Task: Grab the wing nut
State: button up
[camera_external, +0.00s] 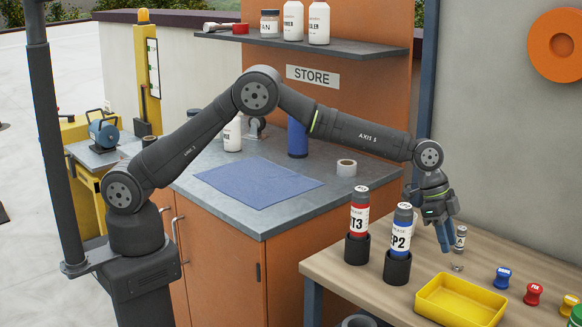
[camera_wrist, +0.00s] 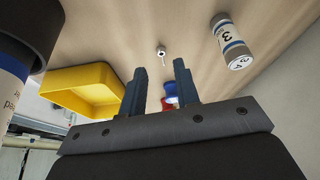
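A small silvery metal piece, which looks like the wing nut (camera_external: 457,267), lies on the wooden bench behind the yellow tray. In the wrist view it shows as a small pale piece (camera_wrist: 161,50), just beyond the gap between my fingertips. Its exact shape is too small to tell. My gripper (camera_external: 446,246) points down above the bench, close to the wing nut. In the wrist view its two blue fingers (camera_wrist: 160,66) stand apart with nothing between them.
The yellow tray (camera_external: 424,313) is in front. Tubes with red (camera_external: 357,220) and blue (camera_external: 400,238) bands stand in dark holders to the left. Blue (camera_external: 502,278) and red (camera_external: 533,294) spools stand to the right.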

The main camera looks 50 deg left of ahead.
aim_at(454, 265)
jog(key=x, duration=0.5)
jog(key=shift+w, duration=0.1)
grip_shut()
jog(key=shift+r, duration=0.1)
